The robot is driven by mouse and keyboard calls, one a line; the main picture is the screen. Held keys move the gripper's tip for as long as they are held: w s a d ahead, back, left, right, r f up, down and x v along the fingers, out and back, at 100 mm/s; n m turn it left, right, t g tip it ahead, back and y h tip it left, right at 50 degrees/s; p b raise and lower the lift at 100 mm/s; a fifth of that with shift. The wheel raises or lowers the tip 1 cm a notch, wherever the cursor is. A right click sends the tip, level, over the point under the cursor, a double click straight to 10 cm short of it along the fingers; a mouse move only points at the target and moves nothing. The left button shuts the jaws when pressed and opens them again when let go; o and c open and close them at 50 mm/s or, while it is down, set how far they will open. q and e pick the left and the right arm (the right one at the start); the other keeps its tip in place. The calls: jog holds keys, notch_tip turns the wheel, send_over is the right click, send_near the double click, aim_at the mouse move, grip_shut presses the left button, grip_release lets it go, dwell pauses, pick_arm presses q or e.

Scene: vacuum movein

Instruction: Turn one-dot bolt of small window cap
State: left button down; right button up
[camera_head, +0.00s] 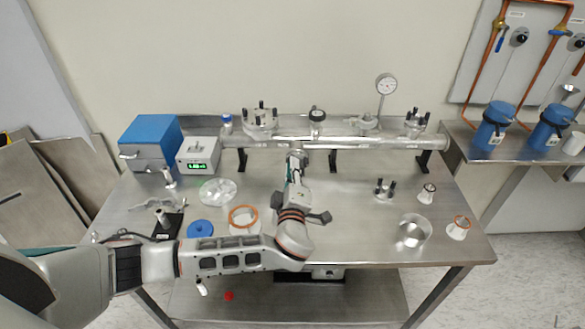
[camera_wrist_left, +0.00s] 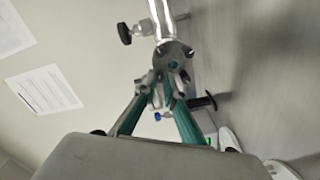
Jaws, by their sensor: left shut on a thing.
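My left gripper (camera_head: 297,155) reaches in front of the middle of the horizontal metal tube (camera_head: 350,142). In the left wrist view the teal fingers of my left gripper (camera_wrist_left: 162,92) close together on a small metal part just below a round flange. That flange, which looks like the small window cap (camera_wrist_left: 173,52), sits at the end of a bright tube and has dark bolt spots. The fingers cover most of the held part, probably a bolt, and no dot mark is readable. My right gripper is not in view.
A flange with black bolts (camera_head: 260,120) and a dial gauge (camera_head: 386,85) stand along the tube. A loose bolted cap (camera_head: 384,190), a clear beaker (camera_head: 412,232) and small cones (camera_head: 458,228) are on the right. A blue box (camera_head: 150,142) stands at the left.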

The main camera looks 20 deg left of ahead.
pick_arm(q)
jog(key=m, duration=0.8)
jog(key=shift+m, duration=0.3)
jog(key=shift+s+f, duration=0.1)
dwell(0.4)
jog(key=c, duration=2.1)
grip_release()
jog(key=v, duration=1.2)
jog(key=shift+c, duration=0.4)
